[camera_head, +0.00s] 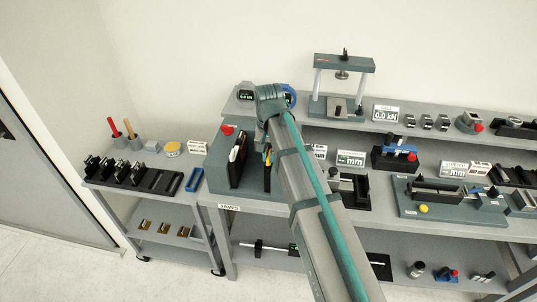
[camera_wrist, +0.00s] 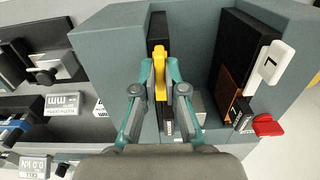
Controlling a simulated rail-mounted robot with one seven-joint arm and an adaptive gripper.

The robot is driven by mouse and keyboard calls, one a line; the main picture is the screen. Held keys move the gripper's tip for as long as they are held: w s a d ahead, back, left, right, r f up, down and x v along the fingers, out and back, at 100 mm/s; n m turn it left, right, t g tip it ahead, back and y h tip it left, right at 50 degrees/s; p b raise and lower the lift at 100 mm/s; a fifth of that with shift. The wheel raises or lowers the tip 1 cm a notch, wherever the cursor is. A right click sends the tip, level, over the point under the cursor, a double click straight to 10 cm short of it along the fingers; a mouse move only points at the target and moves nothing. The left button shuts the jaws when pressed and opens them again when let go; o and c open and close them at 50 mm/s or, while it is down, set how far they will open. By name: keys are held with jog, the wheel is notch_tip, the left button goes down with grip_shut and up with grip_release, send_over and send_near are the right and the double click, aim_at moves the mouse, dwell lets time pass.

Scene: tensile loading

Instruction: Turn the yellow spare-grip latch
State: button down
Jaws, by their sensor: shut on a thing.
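The yellow latch (camera_wrist: 159,70) sits upright in a dark slot of a grey-green block (camera_wrist: 100,45) in the wrist view. My gripper (camera_wrist: 160,75) has its two teal fingers closed on either side of the latch, gripping it. In the head view a bit of yellow (camera_head: 268,158) shows beside my arm at the block, and my fingers are mostly hidden behind the arm.
A low cart (camera_head: 150,190) with black holders and a blue tray (camera_head: 195,180) stands left of the bench. A small press (camera_head: 343,75) stands on the upper shelf. Displays and fixtures fill the bench to the right of my arm. The floor at lower left is clear.

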dwell(0.3)
jog(key=c, duration=1.2)
grip_release()
jog(key=shift+c, duration=0.2)
jog(key=shift+r, duration=0.1)
notch_tip(320, 180, up, 12)
